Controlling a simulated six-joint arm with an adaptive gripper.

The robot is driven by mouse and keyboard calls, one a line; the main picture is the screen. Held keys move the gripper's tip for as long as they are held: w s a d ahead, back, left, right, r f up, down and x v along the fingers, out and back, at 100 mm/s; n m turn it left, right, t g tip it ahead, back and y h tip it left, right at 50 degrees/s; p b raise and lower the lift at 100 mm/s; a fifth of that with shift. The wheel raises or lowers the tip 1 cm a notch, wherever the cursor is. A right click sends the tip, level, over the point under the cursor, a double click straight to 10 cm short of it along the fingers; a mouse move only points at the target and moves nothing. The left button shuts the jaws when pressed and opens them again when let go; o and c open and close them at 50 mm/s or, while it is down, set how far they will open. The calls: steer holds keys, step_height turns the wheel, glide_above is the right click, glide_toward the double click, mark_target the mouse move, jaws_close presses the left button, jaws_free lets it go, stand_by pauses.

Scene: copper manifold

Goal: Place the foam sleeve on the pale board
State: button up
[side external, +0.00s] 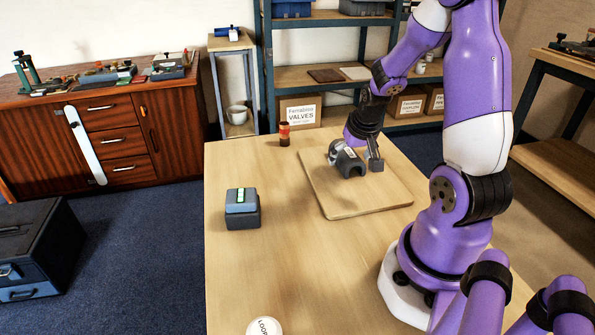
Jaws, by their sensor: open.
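The foam sleeve (350,165) is a dark grey, arch-shaped piece with a hollow underside. It appears to rest on the pale board (385,195), a flat wooden rectangle with rounded corners on the table, towards the board's far part. My gripper (356,158) is low over the board and open, with one finger at the left of the sleeve and the other at its right. The right finger looks a little apart from the sleeve. Whether the left finger touches it, I cannot tell. The sleeve's far side is hidden.
On the table (240,270), a dark grey box with a green-marked top (242,208) stands left of the board. A red and dark cylinder (284,134) stands beyond the board's far left corner. A white round object (264,328) is at the near edge.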

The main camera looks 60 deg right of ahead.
steer(key=v, duration=1.2)
steer(key=a+r+n+t+y, duration=0.2)
steer(key=a+n, duration=0.7)
steer(key=a, duration=1)
step_height(320, 180, up, 2)
steer(key=shift+w+a+r+y, duration=0.1)
steer(key=shift+w+a+y, duration=0.1)
steer(key=shift+w+y, duration=0.3)
